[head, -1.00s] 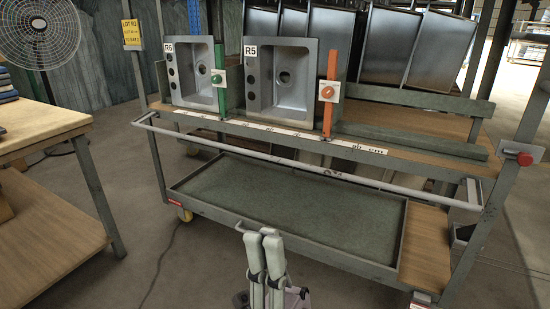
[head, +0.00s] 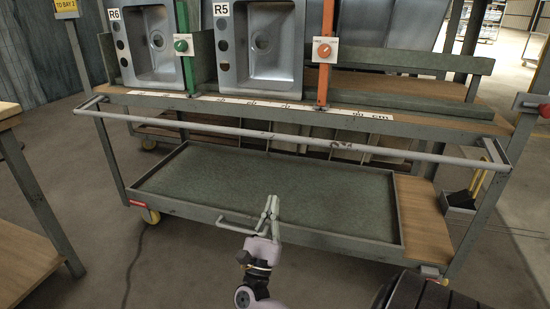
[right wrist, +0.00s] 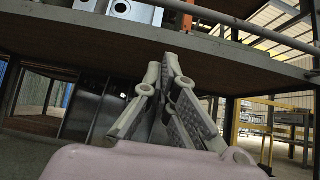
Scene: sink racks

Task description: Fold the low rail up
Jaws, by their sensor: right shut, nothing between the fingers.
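The low rail (head: 300,139) is a long grey bar along the cart's front, standing out from the upper shelf edge on short end arms. In the right wrist view a pale bar, apparently this rail (right wrist: 262,32), crosses the top right. My right gripper (head: 271,204) is shut and empty. In the head view it shows below the rail, in front of the green lower tray, close to the tray's small handle (head: 228,222); whether it touches the handle is unclear. In the right wrist view the gripper (right wrist: 165,68) points up below the shelf underside. My left gripper is not in view.
The cart's upper shelf holds sinks R6 (head: 150,45) and R5 (head: 258,45), with green (head: 187,60) and orange (head: 325,60) stops. The lower tray (head: 165,203) looks empty. A wooden table (head: 25,250) stands at left. A dustpan (head: 461,200) is at right.

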